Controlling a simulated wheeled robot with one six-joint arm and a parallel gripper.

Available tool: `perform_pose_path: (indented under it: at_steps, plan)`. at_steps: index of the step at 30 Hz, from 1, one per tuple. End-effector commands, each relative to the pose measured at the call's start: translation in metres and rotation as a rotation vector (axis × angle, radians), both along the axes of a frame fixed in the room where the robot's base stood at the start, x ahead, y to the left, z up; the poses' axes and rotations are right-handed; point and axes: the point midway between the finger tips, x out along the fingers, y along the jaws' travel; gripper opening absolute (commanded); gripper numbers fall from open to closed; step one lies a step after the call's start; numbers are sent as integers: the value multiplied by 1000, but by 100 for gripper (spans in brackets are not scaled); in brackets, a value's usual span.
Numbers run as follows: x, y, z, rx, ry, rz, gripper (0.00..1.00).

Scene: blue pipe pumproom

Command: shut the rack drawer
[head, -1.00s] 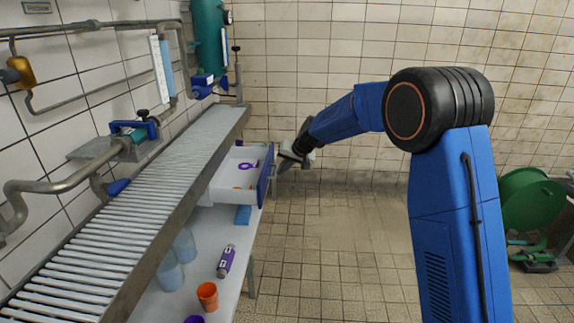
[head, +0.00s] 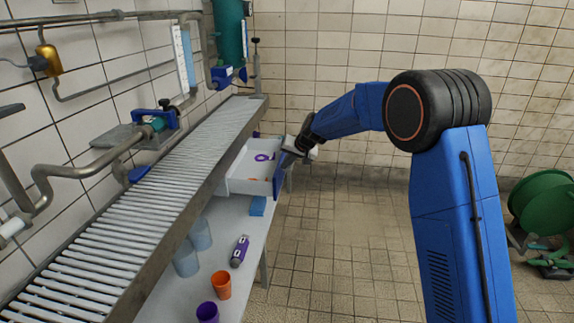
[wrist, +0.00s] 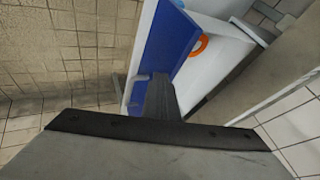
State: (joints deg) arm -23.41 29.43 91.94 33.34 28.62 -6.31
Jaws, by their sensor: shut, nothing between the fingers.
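The rack drawer (head: 250,186) is a white box with a blue front, standing out from under the roller rack on the left. A purple ring and small orange items lie in it. Its blue front (wrist: 160,42) shows close up in the wrist view, with a pale handle on its outer side. My gripper (head: 287,151) is shut and empty at the top of the blue front. In the wrist view, its dark fingers (wrist: 160,96) overlap the front's near part. I cannot tell whether they touch it.
The roller rack (head: 165,185) runs along the left wall above a white shelf. An orange cup (head: 221,285), a purple cup (head: 208,312), a purple bottle (head: 240,251) and clear blue cups stand or lie there.

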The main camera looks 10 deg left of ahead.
Motion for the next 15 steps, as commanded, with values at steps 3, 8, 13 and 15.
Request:
perform_pose_path:
  at_steps: [3,8,13,15]
  plan:
    - [0,11,-1,0,0,2,0]
    - [0,38,-1,-1,0,4,0]
    - [2,79,-1,-1,-1,5,0]
    - [2,96,-1,0,-1,4,0]
